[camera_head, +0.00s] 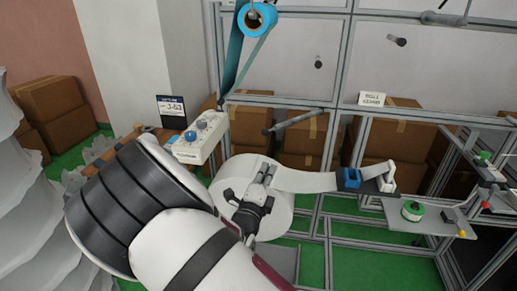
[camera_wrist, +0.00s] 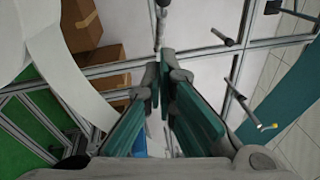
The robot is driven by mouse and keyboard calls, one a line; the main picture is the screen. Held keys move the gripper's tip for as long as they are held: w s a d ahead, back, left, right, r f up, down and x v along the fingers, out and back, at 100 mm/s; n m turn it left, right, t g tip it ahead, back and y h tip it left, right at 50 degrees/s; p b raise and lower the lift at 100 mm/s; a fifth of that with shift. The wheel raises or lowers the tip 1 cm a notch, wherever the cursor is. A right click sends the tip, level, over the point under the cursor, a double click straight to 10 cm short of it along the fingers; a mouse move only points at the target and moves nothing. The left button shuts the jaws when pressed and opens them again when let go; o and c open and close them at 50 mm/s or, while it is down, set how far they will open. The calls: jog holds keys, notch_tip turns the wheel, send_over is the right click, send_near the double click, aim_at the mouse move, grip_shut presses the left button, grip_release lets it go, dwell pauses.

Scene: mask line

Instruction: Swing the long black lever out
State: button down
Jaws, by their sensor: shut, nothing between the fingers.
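A long dark rod (camera_head: 293,122), which looks like the lever, sticks out from the metal frame above the white roll in the head view. Its dark knob end points left. My gripper (camera_head: 264,174) is in front of the white roll (camera_head: 283,215), below and left of the rod, and apart from it. In the wrist view my gripper (camera_wrist: 161,72) has its teal-padded fingers closed at the tips, with nothing held. Dark rods show beyond and right of the fingers there, one of them upper right (camera_wrist: 222,37). I cannot tell which one is the lever.
A white control box (camera_head: 199,138) stands left of the rod. A blue roll (camera_head: 257,20) with its hanging film is above. White web runs from the white roll to a blue block (camera_head: 348,178). Shorter pegs (camera_head: 397,40) stick out from the upper panels. Cardboard boxes (camera_head: 303,140) stand behind.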

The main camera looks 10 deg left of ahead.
jog(key=a+x, duration=0.3)
jog(key=x, duration=0.9)
jog(key=shift+w+r, duration=0.2)
jog(key=shift+w, duration=0.25)
jog(key=shift+d, duration=0.1)
jog(key=w+a+b, duration=0.2)
jog(key=a+b, duration=0.1)
jog(key=shift+w+a, duration=0.3)
jog(key=shift+w, duration=0.1)
jog(key=shift+s, duration=0.1)
